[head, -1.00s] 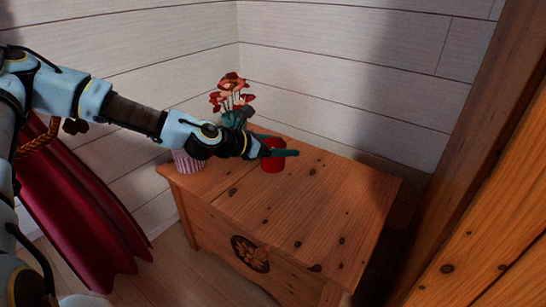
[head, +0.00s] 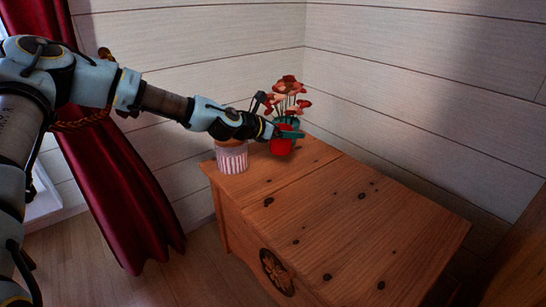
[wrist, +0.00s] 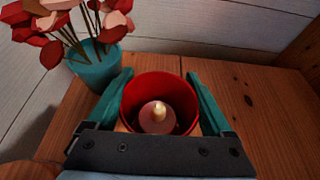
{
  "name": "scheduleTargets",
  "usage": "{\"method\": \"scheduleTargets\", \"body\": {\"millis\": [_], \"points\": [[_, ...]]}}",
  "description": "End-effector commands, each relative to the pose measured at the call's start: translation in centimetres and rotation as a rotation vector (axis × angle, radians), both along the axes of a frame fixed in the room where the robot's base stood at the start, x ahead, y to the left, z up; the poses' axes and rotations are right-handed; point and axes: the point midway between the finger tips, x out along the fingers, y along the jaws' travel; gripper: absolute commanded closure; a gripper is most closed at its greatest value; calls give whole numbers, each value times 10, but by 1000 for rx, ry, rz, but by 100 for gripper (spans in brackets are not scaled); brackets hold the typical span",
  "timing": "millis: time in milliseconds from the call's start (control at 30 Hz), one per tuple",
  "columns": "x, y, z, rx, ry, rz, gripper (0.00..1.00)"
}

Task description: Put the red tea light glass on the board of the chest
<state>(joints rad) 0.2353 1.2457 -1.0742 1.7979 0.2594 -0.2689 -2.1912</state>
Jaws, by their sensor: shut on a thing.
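The red tea light glass (head: 280,146) is in my gripper (head: 291,133), over the back left end of the wooden chest (head: 370,225).
A teal pot of red flowers (head: 289,100) stands close behind the glass. A pink-and-white striped cup (head: 232,158) stands at the chest's left end, near my arm. White plank walls (head: 420,80) close the corner behind. A red curtain (head: 110,170) hangs at left.

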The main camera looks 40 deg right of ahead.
Motion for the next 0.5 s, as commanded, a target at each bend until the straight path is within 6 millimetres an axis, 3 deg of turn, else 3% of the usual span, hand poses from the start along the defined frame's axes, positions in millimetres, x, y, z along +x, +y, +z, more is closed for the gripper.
{"method": "scheduleTargets", "body": {"millis": [100, 367, 500], "points": [[-1, 0, -25, 0, 1, -1, 80], [-1, 0, -47, -1, 0, -1, 80], [-1, 0, -67, 0, 1, -1, 80]]}}
